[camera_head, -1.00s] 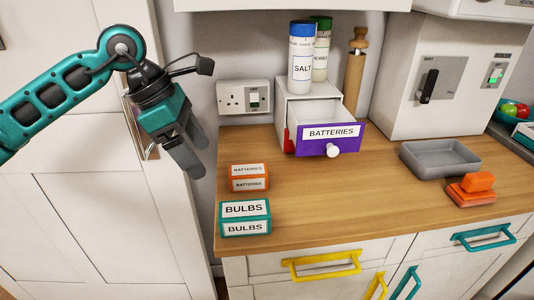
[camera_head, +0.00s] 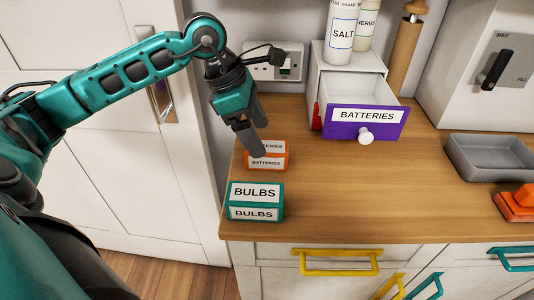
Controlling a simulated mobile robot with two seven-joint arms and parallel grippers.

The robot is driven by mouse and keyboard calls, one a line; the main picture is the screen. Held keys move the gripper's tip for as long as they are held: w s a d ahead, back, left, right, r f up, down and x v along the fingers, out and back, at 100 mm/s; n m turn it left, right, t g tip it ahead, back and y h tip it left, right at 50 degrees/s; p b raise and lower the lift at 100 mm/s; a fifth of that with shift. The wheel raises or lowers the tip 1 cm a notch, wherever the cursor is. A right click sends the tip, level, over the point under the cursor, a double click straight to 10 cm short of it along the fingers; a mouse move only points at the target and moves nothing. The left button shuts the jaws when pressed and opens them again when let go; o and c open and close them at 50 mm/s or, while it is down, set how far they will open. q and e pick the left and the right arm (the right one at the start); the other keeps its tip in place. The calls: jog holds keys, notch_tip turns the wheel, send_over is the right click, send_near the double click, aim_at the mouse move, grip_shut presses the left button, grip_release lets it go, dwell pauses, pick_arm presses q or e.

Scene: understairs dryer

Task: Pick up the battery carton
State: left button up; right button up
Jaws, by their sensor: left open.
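The battery carton (camera_head: 268,161) is a small orange box with white labels reading BATTERIES. It stands on the wooden counter behind the teal bulbs carton (camera_head: 255,202). My left gripper (camera_head: 257,140) is open and points down at the battery carton, its fingers covering part of the carton's top and left side. I cannot tell whether the fingers touch the carton. Nothing shows held in the gripper. My right gripper is not in view.
An open purple-fronted drawer (camera_head: 365,122) marked BATTERIES juts from a white box, with a salt container (camera_head: 342,32) on top. A grey tray (camera_head: 487,158) and an orange object (camera_head: 516,203) lie right. The middle counter (camera_head: 370,190) is clear.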

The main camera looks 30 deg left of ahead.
aim_at(266, 146)
pick_arm(q)
jog(key=x, duration=0.5)
jog(key=shift+d, duration=0.1)
jog(key=shift+c, duration=0.4)
jog(key=c, duration=1)
jog(key=shift+c, duration=0.6)
jog(key=shift+r, duration=0.1)
